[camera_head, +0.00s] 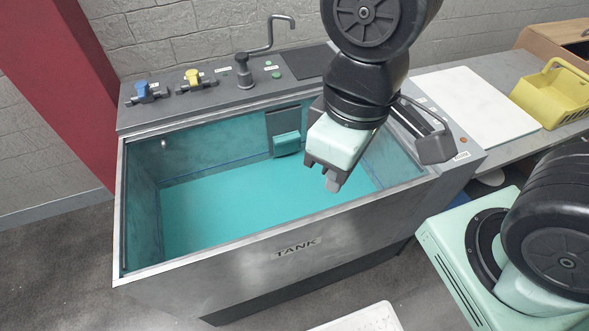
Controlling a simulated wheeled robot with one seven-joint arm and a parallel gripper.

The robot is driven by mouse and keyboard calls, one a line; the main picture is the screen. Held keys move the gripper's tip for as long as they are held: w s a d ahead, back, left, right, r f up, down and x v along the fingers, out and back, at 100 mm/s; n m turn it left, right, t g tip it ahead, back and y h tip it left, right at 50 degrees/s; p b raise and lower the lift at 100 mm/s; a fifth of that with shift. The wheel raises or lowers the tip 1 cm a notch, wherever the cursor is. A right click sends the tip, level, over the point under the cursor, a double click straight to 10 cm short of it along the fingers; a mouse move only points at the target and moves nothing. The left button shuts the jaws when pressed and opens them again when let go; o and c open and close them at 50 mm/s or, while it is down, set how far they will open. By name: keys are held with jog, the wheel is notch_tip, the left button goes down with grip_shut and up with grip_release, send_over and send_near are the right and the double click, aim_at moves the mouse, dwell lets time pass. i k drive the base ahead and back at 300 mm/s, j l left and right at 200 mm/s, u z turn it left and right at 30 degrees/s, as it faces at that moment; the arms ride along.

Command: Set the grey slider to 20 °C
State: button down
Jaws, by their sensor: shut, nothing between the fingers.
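My gripper (333,184) is shut and empty. It points down over the front right part of the open steel tank (215,262), above the teal liquid. I cannot make out the grey slider or a 20 °C mark for certain. A dark grey bar-framed part with a block at its end (436,149) sits at the tank's right rim, to the right of my gripper and apart from it. A small label and an orange dot are beside it, too small to read. My arm hides part of the tank's back right corner.
Along the tank's back ledge are a blue-handled valve (144,91), a yellow-handled valve (193,78), a dark knob (243,70) and a bent spout (271,32). A white board (475,103) and a yellow basket (554,95) occupy the right counter.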

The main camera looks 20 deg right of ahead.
aim_at(405, 103)
jog(key=i+l+z, duration=0.1)
jog(key=l, duration=0.3)
jog(key=i+l+z, duration=0.1)
jog(key=l, duration=0.3)
jog(key=i+l+z, duration=0.1)
jog(key=l, duration=0.3)
jog(key=i, duration=0.1)
